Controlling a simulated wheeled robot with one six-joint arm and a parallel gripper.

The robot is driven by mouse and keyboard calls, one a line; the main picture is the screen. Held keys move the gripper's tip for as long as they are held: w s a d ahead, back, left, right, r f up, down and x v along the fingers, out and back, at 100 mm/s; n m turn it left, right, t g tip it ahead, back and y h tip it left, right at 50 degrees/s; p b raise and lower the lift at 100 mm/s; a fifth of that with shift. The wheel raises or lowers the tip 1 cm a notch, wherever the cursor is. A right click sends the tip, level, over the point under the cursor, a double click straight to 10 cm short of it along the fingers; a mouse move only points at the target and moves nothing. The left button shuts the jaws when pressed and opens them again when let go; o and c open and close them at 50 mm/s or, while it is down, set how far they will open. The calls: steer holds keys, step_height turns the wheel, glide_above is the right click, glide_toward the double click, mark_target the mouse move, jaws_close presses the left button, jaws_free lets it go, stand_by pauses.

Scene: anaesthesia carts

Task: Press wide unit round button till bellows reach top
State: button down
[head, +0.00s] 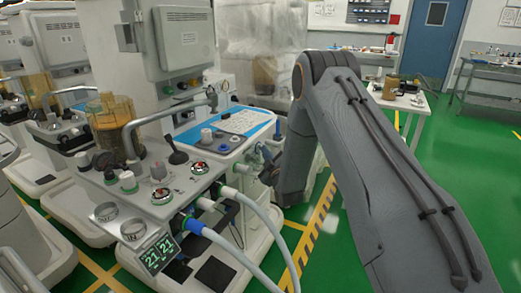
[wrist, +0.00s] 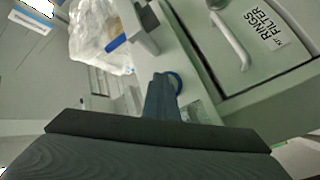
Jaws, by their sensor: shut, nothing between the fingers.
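The nearest anaesthesia unit (head: 140,185), with a wide top panel, stands left of centre in the head view. An amber bellows housing (head: 112,120) sits at its back left; I cannot make out the bellows' height inside. Two round red-and-white dials or buttons (head: 162,195) (head: 199,167) lie on its top; I cannot tell which is the task's button. In the wrist view my gripper (wrist: 163,80) is shut and empty, near a blue ring on the unit's side. In the head view my arm reaches down to the unit's right side, and the fingertips are unclear.
Plastic wrapping (head: 262,45) covers equipment behind. A green cabinet front labelled for rings and filter (wrist: 255,50) fills the wrist view's right.

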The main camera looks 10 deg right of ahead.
steer(key=shift+s+d, duration=0.55)
steer(key=shift+d, duration=0.1)
steer(key=shift+d+p, duration=0.1)
steer(key=shift+p, duration=0.2)
steer(key=shift+s+d+p, duration=0.3)
steer(key=shift+s+d, duration=0.45)
steer(key=shift+d, duration=0.25)
steer(key=shift+s+d+p, duration=0.3)
steer(key=shift+s+d, duration=0.4)
steer(key=shift+d, duration=0.25)
stand_by(1.6)
